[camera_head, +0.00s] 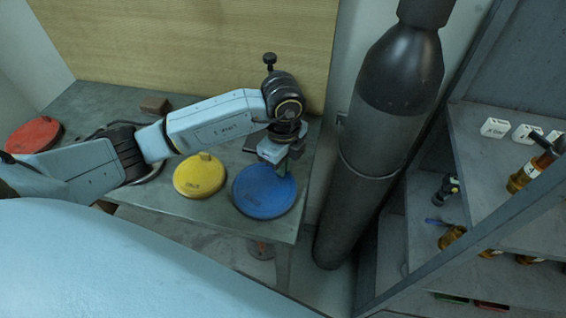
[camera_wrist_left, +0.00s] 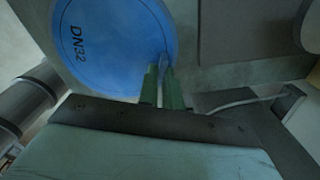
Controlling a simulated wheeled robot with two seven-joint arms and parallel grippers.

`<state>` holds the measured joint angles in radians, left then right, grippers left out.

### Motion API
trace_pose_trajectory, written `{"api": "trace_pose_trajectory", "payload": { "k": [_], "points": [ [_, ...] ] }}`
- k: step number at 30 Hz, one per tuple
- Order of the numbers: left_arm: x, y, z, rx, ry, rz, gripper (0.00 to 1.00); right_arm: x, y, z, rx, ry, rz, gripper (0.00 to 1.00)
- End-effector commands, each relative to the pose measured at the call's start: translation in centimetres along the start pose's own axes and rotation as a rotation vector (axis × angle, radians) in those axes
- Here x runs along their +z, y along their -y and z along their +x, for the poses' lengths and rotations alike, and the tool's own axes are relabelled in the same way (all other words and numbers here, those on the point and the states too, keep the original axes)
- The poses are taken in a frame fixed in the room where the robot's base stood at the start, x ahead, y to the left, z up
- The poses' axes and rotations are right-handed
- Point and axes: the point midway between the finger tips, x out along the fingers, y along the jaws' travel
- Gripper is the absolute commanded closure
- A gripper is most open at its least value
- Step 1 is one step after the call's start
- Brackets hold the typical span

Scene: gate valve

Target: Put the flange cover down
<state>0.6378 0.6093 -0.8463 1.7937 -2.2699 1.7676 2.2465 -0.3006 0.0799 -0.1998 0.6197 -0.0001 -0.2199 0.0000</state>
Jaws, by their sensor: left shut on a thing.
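The blue flange cover (camera_head: 265,192) is a round disc at the right end of the grey table, in the head view. My left gripper (camera_head: 281,168) is above its upper right part and shut on it. In the left wrist view the blue cover (camera_wrist_left: 112,45) is marked DN32, and the green fingers of my left gripper (camera_wrist_left: 163,72) close together at its edge. I cannot tell whether the cover rests on the table or hangs just above it. My right gripper is not in view.
A yellow cover (camera_head: 200,177) lies left of the blue one, and a red cover (camera_head: 33,137) at the far left of the table (camera_head: 215,218). A brown block (camera_head: 155,105) lies at the back. A dark gas cylinder (camera_head: 375,140) stands right of the table, before shelves (camera_head: 505,185) with bottles.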

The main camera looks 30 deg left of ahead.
Motion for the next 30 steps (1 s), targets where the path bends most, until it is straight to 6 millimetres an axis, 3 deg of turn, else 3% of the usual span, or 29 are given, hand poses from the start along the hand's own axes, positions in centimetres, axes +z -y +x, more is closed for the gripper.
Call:
{"api": "trace_pose_trajectory", "payload": {
  "k": [3, 4, 8, 19, 23, 30],
  "points": [
    [0.0, 0.0, 0.4, 0.0, 0.0, 0.0, 1.0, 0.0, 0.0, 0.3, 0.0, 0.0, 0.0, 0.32],
    [0.0, 0.0, 0.3, 0.0, 0.0, 0.0, 0.9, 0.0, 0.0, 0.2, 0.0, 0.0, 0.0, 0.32],
    [0.0, 0.0, 0.3, 0.0, 0.0, 0.0, 0.73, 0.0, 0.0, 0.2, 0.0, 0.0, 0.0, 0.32],
    [0.0, 0.0, -0.3, -0.001, 0.0, 0.0, 0.72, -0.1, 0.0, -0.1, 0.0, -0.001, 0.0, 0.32],
    [0.0, 0.1, -2.1, -0.004, 0.0, 0.002, 0.72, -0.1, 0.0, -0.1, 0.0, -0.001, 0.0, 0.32],
    [0.0, 0.1, -7.4, -0.006, 0.0, 0.001, 0.72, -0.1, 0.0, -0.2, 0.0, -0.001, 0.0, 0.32]
  ]
}}
